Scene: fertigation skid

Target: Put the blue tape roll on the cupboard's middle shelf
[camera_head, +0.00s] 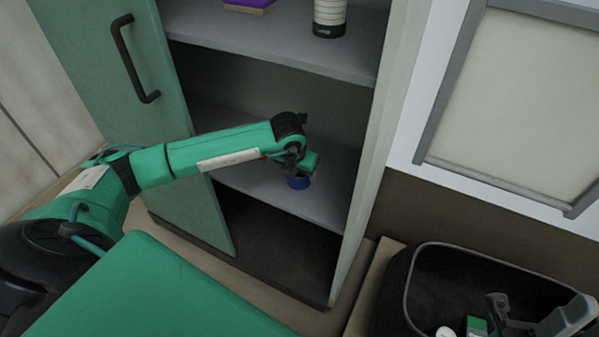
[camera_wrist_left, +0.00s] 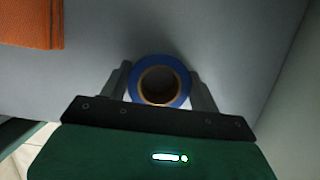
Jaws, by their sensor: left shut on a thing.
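The blue tape roll (camera_head: 298,182) is a blue ring with a brown core. It is at the shelf (camera_head: 325,206) below the upper shelf in the open green cupboard (camera_head: 366,185). My left gripper (camera_head: 303,170) reaches into the cupboard and is shut on the roll. In the left wrist view the roll (camera_wrist_left: 134,88) sits between the two fingers, with the grey shelf surface (camera_wrist_left: 215,40) behind it. I cannot tell whether the roll touches the shelf. Grey gripper-like parts show at the lower right of the head view, but I cannot make out my right gripper's state.
An orange block (camera_wrist_left: 30,22) lies on the shelf near the roll. The cupboard door (camera_head: 125,95) stands open at left. A black bin (camera_head: 400,290) stands at lower right.

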